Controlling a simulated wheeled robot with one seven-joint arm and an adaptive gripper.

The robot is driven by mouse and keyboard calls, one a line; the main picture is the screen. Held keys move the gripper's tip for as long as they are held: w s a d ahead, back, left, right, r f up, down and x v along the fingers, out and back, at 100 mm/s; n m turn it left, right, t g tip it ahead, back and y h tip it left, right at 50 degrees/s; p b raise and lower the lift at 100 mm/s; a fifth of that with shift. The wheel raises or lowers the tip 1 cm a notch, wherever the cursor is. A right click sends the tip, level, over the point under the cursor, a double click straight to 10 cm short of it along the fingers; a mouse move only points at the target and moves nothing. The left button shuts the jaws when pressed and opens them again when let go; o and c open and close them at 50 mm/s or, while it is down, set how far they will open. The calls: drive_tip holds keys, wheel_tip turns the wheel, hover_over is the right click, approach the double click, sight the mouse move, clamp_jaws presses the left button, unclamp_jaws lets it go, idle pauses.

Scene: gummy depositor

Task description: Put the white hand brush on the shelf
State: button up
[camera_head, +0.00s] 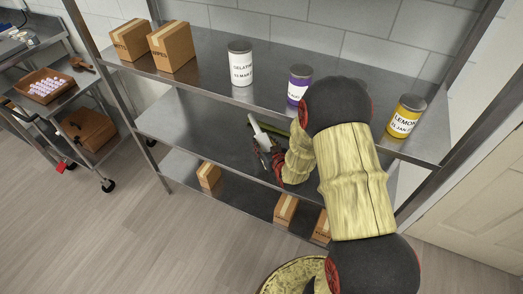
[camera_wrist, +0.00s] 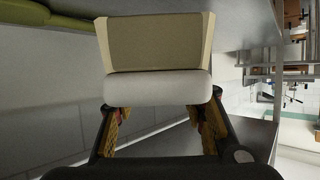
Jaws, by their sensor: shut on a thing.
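The white hand brush (camera_head: 261,134) is in my gripper (camera_head: 271,160), over the middle shelf (camera_head: 190,118) of the metal rack. In the wrist view the brush's white body (camera_wrist: 158,88) and beige bristle part (camera_wrist: 156,42) stand across and beyond the fingers of my gripper (camera_wrist: 163,128). The fingers are shut on the brush. I cannot tell whether the brush touches the shelf. My arm hides part of the shelf on the right.
A green object (camera_head: 298,130) lies on the middle shelf near my gripper; it also shows in the wrist view (camera_wrist: 45,18). The top shelf holds cartons (camera_head: 172,47) and labelled cans (camera_head: 240,65). Small boxes (camera_head: 208,176) sit on the bottom shelf. The middle shelf's left side is clear.

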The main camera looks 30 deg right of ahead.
drive_tip(key=w+f, duration=0.1)
drive_tip(key=f, duration=0.1)
drive_tip(key=w+d+f+b, duration=0.1)
drive_tip(key=w, duration=0.1)
drive_tip(key=w+f+b, duration=0.1)
drive_tip(key=f, duration=0.1)
drive_tip(key=shift+w+d+f, duration=0.15)
drive_tip(key=shift+w+f, duration=0.2)
drive_tip(key=shift+w+f+b, duration=0.15)
drive_tip(key=shift+f+b, duration=0.9)
drive_tip(key=shift+f, duration=0.65)
drive_tip(key=shift+f, duration=0.15)
drive_tip(key=o, duration=1.4)
drive_tip(key=shift+o, duration=0.6)
